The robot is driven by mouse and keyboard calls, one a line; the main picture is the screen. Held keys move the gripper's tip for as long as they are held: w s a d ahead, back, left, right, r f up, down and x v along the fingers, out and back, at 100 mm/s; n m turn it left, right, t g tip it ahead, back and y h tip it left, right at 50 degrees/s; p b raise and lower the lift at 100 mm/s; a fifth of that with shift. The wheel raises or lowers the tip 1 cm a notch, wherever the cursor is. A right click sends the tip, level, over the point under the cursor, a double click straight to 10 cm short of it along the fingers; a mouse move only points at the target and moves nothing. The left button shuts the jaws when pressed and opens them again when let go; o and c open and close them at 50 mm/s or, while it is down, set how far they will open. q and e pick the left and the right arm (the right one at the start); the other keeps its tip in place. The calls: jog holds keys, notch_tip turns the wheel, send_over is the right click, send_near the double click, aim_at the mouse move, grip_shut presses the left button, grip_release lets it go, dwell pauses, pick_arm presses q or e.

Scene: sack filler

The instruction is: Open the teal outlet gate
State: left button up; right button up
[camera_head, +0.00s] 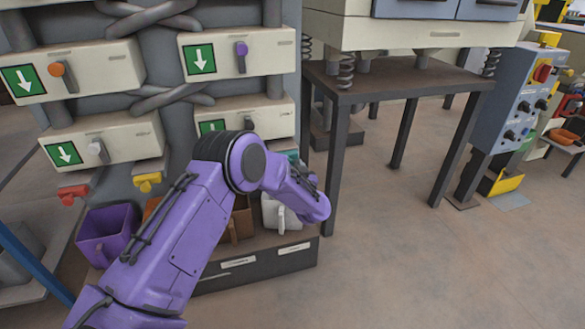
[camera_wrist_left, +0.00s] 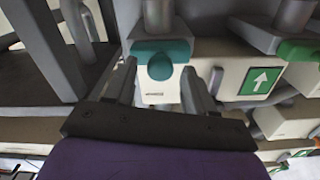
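The teal outlet gate (camera_wrist_left: 160,52) shows in the left wrist view, a teal bar with a rounded knob under a grey spout. In the head view only a sliver of teal (camera_head: 293,155) shows beyond my purple arm. My right gripper is in neither view.
Cream panels with green arrow signs stand above a red gate (camera_head: 72,193) and a yellow gate (camera_head: 148,181). Below are a purple bin (camera_head: 107,232), a white container (camera_head: 283,214) and a dark labelled rack (camera_head: 268,262). A brown table (camera_head: 400,78) stands right; open floor lies in front.

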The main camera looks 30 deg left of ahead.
pick_arm(q)
grip_shut()
jog(key=shift+s+d+r+p, duration=0.1)
jog(key=shift+s+d+p, duration=0.05)
jog(key=shift+d+p, duration=0.15)
jog(key=p+v, duration=0.1)
jog(key=v, duration=0.1)
jog(key=p+v, duration=0.1)
jog(key=v, duration=0.1)
jog(key=p+v, duration=0.1)
jog(key=v, duration=0.1)
jog(key=shift+a+f+p, duration=0.1)
jog(key=shift+f+p, duration=0.2)
jog(key=shift+p, duration=0.05)
jog(key=shift+o, duration=1)
grip_release()
jog(key=shift+r, duration=0.15)
